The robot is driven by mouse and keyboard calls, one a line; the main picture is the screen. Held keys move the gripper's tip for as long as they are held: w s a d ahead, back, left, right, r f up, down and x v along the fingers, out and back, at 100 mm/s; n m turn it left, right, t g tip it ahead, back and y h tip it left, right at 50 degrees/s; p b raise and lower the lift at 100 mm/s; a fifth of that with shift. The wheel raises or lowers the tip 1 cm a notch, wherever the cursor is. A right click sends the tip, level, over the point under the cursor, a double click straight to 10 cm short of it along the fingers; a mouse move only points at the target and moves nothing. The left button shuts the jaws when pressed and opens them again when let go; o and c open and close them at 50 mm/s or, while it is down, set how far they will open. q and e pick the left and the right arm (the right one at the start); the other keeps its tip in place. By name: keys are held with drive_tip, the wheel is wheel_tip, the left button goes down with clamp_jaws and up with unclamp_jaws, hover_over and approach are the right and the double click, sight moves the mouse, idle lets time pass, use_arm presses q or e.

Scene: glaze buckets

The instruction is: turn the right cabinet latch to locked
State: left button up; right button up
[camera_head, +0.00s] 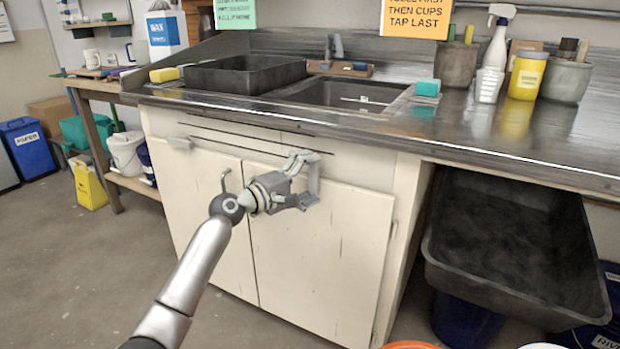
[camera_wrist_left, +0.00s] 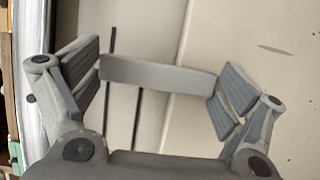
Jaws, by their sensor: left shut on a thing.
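The right cabinet latch (camera_head: 314,178) is a short pale grey bar on the upper front of the right cabinet door (camera_head: 335,240). It stands about upright in the head view. My left gripper (camera_head: 303,178) is at the latch, one finger at its upper end and one at its lower end. In the left wrist view the latch (camera_wrist_left: 158,75) spans the space between the pads of my left gripper (camera_wrist_left: 160,84), which is shut on it. The fingers partly hide the latch ends in the head view. My right gripper is not in view.
The counter (camera_head: 440,125) overhangs the doors. A black tub (camera_head: 510,240) stands at the right. The floor (camera_head: 60,270) at the left front is clear.

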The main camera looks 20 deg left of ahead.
use_arm(q)
drive_tip(key=o, duration=0.7)
drive_tip(key=shift+f, duration=0.1)
drive_tip(key=shift+s, duration=0.1)
drive_tip(key=v, duration=1.2)
drive_tip(key=shift+d, duration=0.1)
